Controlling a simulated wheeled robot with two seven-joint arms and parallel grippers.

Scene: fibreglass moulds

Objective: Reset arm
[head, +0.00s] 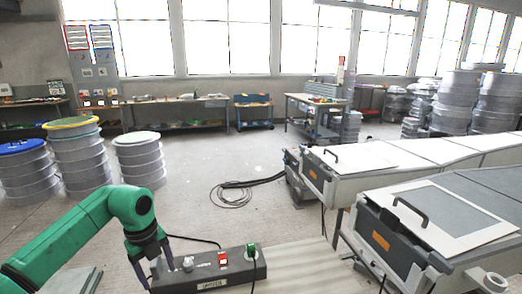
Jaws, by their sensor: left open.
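My left arm, green, comes in from the left. My left gripper (158,273) points down at the left end of a grey control box (205,270), with its dark fingers spread apart. The box carries a light-coloured knob (188,264), a red switch (222,258) and a green plug (251,252) with a cable. I see nothing held between the fingers; whether they touch the box I cannot tell. My right gripper is not in view.
Grey moulds with black handles, such as the near one (456,214), line the right side. Stacked drums (140,160) stand at the left. A coiled cable (232,194) lies on the floor. Workbenches (180,112) stand along the back wall. The middle floor is mostly clear.

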